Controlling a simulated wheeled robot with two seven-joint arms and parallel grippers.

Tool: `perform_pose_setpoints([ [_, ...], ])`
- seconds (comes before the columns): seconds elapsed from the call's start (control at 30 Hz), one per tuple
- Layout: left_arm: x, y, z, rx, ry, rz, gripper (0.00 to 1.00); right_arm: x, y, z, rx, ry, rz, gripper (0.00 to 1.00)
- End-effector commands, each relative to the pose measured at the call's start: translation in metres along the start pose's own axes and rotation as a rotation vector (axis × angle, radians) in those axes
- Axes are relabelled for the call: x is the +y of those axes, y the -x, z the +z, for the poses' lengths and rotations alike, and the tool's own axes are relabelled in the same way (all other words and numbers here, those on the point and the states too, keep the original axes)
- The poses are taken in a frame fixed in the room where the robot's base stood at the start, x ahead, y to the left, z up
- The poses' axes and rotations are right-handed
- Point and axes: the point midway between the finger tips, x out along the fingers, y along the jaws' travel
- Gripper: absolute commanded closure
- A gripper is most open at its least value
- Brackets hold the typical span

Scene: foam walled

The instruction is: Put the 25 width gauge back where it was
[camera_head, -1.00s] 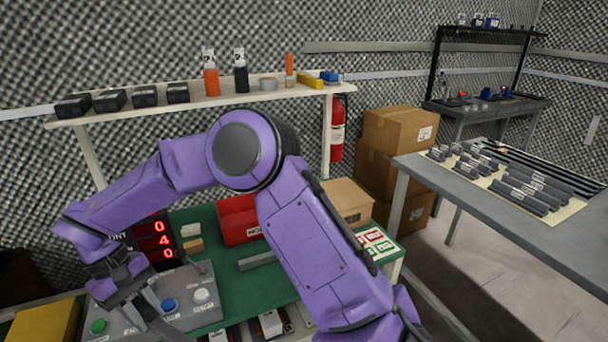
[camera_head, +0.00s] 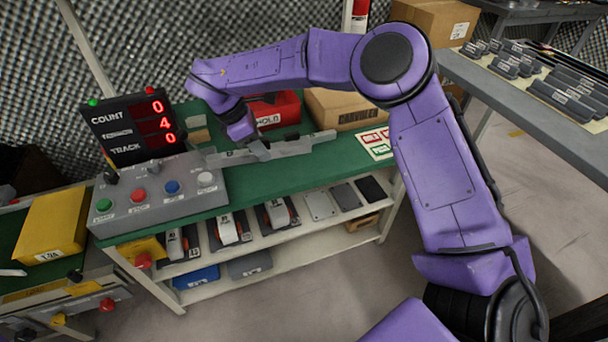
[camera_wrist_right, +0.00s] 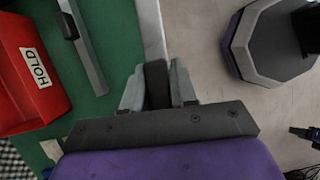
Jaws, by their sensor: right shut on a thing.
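My right gripper (camera_head: 258,150) is low over the front part of the green bench, beside the control box. In the right wrist view it (camera_wrist_right: 158,88) is shut on a dark block-like piece (camera_wrist_right: 157,82), likely the gauge; no number is readable on it. Several dark grey gauges with pale labels lie in rows on a cream board (camera_head: 544,101) on the grey table (camera_head: 480,78) at the right. Their labels are too small to read, and I cannot tell which place is empty. My left gripper is not in view.
A grey bar (camera_wrist_right: 92,60) lies on the green bench (camera_head: 218,198) near the red HOLD bin (camera_head: 285,112). The control box (camera_head: 160,194) with buttons and the count display (camera_head: 128,128) stand at left. A cardboard box (camera_head: 345,108) is behind. Floor shows between bench and grey table.

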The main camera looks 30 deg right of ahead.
Motion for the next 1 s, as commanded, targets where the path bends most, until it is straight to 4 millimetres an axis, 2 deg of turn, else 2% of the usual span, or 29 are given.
perform_pose_setpoints([
  [0.03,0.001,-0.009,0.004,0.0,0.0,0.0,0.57,0.006,-0.007,-0.002,0.004,0.05,0.022,1.0],
  [0.17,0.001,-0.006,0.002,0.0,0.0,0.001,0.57,0.019,-0.015,0.009,0.0,0.11,0.045,1.0],
  [0.43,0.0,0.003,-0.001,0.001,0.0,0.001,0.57,0.06,-0.072,0.058,-0.001,0.107,0.042,1.0],
  [0.5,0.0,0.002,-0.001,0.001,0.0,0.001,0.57,0.066,-0.094,0.06,-0.002,0.11,0.041,1.0],
  [0.6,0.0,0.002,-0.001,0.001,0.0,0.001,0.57,0.075,-0.115,0.065,-0.001,0.109,0.043,1.0],
  [0.87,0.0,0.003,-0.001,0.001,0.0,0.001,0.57,0.085,-0.145,0.072,-0.002,0.109,0.043,1.0],
  [1.0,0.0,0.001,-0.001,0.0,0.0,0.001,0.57,0.085,-0.168,0.06,-0.002,0.11,0.044,1.0],
])
